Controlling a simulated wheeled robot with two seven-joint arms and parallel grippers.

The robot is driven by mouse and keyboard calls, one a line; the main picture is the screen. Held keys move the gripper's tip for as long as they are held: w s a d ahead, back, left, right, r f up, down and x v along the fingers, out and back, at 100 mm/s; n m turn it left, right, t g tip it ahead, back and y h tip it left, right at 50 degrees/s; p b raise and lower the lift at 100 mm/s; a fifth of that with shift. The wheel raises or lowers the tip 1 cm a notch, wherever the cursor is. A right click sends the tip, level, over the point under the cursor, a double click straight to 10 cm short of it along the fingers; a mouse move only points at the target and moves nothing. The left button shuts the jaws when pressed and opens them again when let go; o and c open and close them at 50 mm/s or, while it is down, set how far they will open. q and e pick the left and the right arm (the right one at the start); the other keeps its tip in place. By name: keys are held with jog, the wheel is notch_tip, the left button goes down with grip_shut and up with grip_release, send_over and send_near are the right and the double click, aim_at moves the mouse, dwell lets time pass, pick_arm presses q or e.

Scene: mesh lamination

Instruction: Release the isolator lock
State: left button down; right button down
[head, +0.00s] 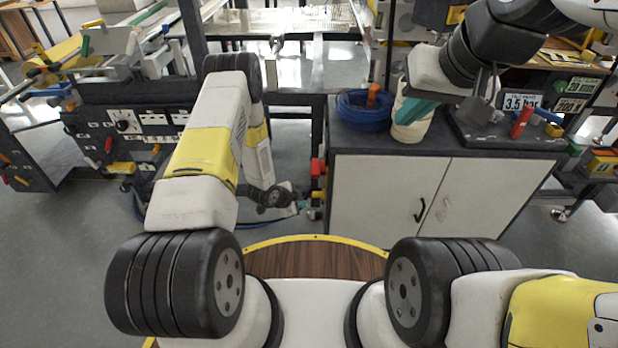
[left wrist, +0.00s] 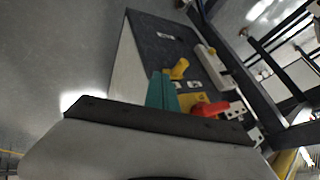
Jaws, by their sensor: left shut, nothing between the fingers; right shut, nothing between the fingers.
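A red handle (head: 317,168) and a yellow part (head: 318,196) show on the left side of the dark-topped cabinet in the head view. In the left wrist view a red handle (left wrist: 209,108) on a yellow plate and a yellow lever (left wrist: 180,68) sit on the dark panel; I cannot tell which part is the lock. My left gripper (head: 297,204) is low beside the cabinet. Its teal fingers show shut in the left wrist view (left wrist: 161,91), apparently apart from the yellow lever and partly covering the panel. My right gripper (head: 417,110) is shut over the cabinet top.
The cabinet (head: 385,200) carries a blue coil (head: 362,112), a beige container (head: 406,130) and a red part (head: 522,122). A dark control panel (head: 130,125) stands at left. Floor is open between it and the cabinet. A wood-topped, yellow-edged surface (head: 315,258) lies in front.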

aim_at(319, 195)
pick_arm(q)
jog(key=shift+s+f, duration=0.25)
jog(key=shift+f, duration=0.1)
jog(key=w+d+f, duration=0.4)
jog(key=w+f, duration=0.2)
jog(key=w, duration=0.3)
jog(key=shift+f, duration=0.4)
